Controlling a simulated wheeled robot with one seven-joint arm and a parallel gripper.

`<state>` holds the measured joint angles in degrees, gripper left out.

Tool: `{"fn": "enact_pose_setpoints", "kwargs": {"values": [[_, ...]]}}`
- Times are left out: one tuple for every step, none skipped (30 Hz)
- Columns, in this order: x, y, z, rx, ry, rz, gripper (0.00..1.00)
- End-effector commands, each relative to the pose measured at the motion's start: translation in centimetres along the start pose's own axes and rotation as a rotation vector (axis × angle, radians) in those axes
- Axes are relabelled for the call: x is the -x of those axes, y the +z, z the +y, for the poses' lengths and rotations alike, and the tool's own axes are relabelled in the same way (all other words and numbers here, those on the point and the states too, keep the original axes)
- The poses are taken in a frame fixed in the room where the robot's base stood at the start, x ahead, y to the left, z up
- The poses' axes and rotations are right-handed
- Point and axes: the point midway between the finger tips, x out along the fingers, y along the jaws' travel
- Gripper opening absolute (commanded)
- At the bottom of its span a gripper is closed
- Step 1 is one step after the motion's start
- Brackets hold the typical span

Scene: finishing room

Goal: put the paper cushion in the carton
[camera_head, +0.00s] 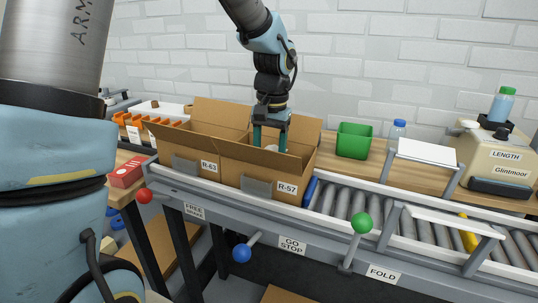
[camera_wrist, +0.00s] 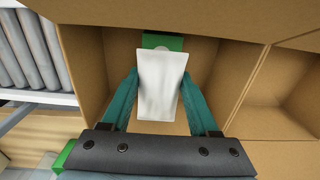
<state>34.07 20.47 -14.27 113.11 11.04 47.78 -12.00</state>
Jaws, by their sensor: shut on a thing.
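My gripper (camera_head: 270,143) reaches down into the open carton labelled R-57 (camera_head: 259,185), the right one of two cartons side by side. In the wrist view my gripper (camera_wrist: 159,92) has its teal fingers on both sides of the white paper cushion (camera_wrist: 160,80) and is shut on it. The cushion is between the carton walls (camera_wrist: 90,65), above the floor or low in it; I cannot tell whether it touches the bottom. In the head view only a bit of the cushion (camera_head: 271,148) shows; the carton's front wall hides the rest.
A green item (camera_wrist: 162,41) lies in the same carton beyond the cushion, partly covered. The second carton, R-63 (camera_head: 197,165), stands open at the left. A green bin (camera_head: 353,141) and a bottle (camera_head: 398,130) stand behind the conveyor.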

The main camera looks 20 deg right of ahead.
Motion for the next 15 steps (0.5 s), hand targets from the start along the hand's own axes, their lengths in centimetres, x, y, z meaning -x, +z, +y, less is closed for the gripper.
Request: {"fn": "enact_pose_setpoints", "kwargs": {"values": [[0.00, 0.00, 0.00, 0.000, 0.000, 0.000, 0.09], [0.00, 0.00, 0.00, 0.000, 0.000, 0.000, 0.09], [0.00, 0.00, 0.00, 0.000, 0.000, 0.000, 0.63], [0.00, 0.00, 0.00, 0.000, 0.000, 0.000, 0.66], [0.00, 0.00, 0.00, 0.000, 0.000, 0.000, 0.70], [0.01, 0.00, 0.00, 0.000, 0.000, 0.000, 0.74], [0.01, 0.00, 0.00, 0.000, 0.000, 0.000, 0.78], [0.01, 0.00, 0.00, 0.000, 0.000, 0.000, 0.81], [0.01, 0.00, 0.00, 0.000, 0.000, 0.000, 0.86], [0.01, 0.00, 0.00, 0.000, 0.000, 0.000, 0.89], [0.00, 0.00, 0.00, 0.000, 0.000, 0.000, 0.92], [0.00, 0.00, -0.01, 0.000, 0.000, 0.000, 0.96], [0.00, 0.00, -0.01, 0.000, 0.000, 0.000, 0.96], [0.00, 0.00, -0.01, 0.000, 0.000, 0.000, 0.96], [0.00, 0.00, -0.01, 0.000, 0.000, 0.000, 0.96]]}}
